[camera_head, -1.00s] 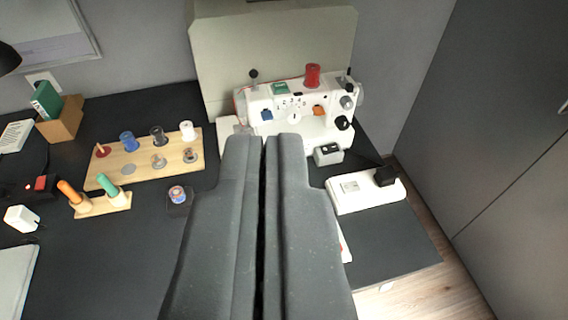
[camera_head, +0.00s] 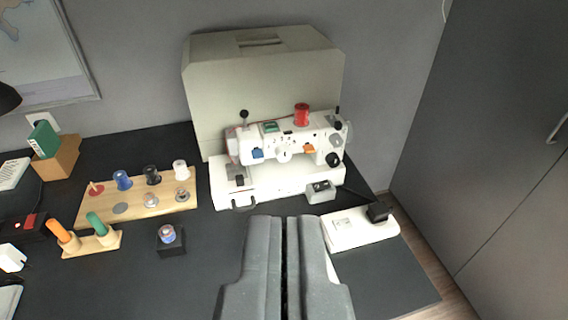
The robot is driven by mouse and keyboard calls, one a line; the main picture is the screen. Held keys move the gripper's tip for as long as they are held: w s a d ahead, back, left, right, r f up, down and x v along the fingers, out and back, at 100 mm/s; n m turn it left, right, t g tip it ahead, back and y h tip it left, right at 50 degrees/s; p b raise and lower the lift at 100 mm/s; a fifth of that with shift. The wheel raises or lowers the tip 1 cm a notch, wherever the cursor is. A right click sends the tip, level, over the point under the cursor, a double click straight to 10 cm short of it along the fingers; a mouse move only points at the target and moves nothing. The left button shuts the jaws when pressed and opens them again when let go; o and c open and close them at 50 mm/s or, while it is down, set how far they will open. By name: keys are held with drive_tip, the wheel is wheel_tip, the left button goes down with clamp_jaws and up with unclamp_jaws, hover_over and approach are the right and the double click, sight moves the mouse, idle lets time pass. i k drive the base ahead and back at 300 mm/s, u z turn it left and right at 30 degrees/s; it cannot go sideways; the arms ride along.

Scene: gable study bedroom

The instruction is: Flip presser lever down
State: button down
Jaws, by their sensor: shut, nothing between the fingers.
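The white sewing machine (camera_head: 283,178) stands at the back of the dark desk, with a red thread spool (camera_head: 301,115) on top. Its front carries a blue part (camera_head: 257,154) at the left and an orange part (camera_head: 308,149) at the right. A black-knobbed stick (camera_head: 244,114) rises at the machine's upper left. I cannot tell which part is the presser lever. My gripper (camera_head: 285,219) is shut and empty, in front of the machine and apart from it in the picture.
A wooden spool board (camera_head: 140,208) and a small stand with orange and green handles (camera_head: 92,243) are at left. A dark block with a bobbin (camera_head: 171,239) lies nearer. A grey box (camera_head: 320,191) and a white pedal-like unit (camera_head: 350,230) are at right. A beige cover (camera_head: 262,80) stands behind.

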sight(244, 112)
drive_tip(key=k, duration=1.3)
drive_tip(key=z, duration=0.45)
drive_tip(key=i, duration=1.75)
drive_tip(key=u, duration=0.45)
